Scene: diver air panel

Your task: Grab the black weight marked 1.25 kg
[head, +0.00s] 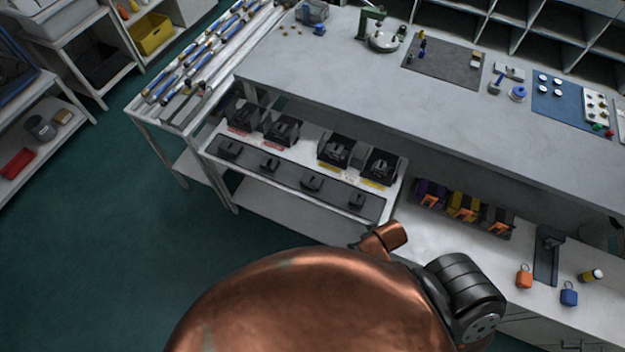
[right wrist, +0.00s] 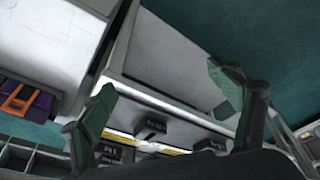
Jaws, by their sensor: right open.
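Several black weights sit on a low white shelf below the counter in the head view. Larger block-shaped ones stand at the back, some by red labels (head: 240,130) and some by yellow labels (head: 373,183). Smaller ones, such as the rightmost small weight (head: 357,200), stand on a dark strip in front. Their marks are too small to read, so I cannot tell which is 1.25 kg. My right gripper (right wrist: 160,78) is open and empty in the right wrist view. Black weights (right wrist: 152,129) show beyond its fingers, apart from them. My left gripper is not in view.
The counter (head: 330,75) overhangs the weight shelf. Striped tubes (head: 205,55) lie on the left rack. Green floor is open at left.

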